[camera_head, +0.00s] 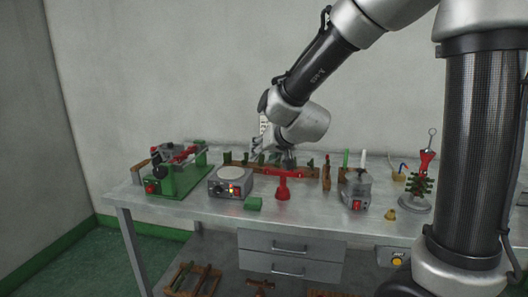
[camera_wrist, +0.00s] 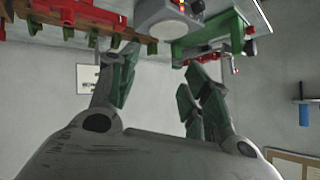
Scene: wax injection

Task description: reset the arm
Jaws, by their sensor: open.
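My arm (camera_head: 318,68) reaches in from the upper right of the head view and bends down over the workbench (camera_head: 350,220). My gripper (camera_head: 262,140) is above the back of the bench, partly hidden by my own wrist. In the wrist view my gripper (camera_wrist: 158,80) has its two fingers spread wide apart, with nothing between them. The wrist view is upside down, with the bench along its top edge. The fingers look clear of the bench items, though the exact gap to the wooden rack (camera_head: 240,158) cannot be told.
A green machine (camera_head: 185,179) stands at the bench's left, beside a grey box with a round plate (camera_head: 230,182). A red stand (camera_head: 283,185), a grey pot device (camera_head: 356,189) and a wax tree (camera_head: 418,185) stand rightward.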

